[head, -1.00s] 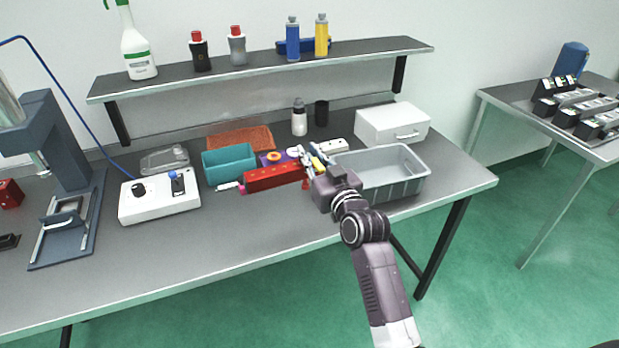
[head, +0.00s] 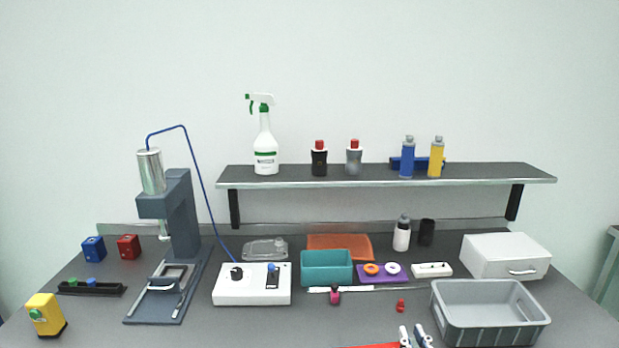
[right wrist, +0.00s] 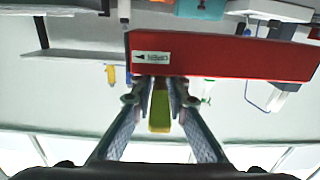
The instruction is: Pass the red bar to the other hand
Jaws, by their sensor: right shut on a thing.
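The red bar (head: 368,346) shows only as a thin strip at the bottom edge of the head view. In the right wrist view it is a long red block (right wrist: 235,56) with a white "OPEN" label near its left end. My right gripper (head: 413,335) is at the bottom edge of the head view, by the bar's right end. In the right wrist view its two fingers (right wrist: 158,90) meet the bar near the labelled end, shut on it. A yellow-green strip shows between the fingers; I cannot tell what it is. My left gripper is not in view.
The grey bin (head: 490,318) stands right of my right gripper. The teal box (head: 326,268), white control box (head: 252,285) and purple tray (head: 383,280) stand on the bench. The press (head: 170,250) is at left. The bench front between press and gripper looks clear.

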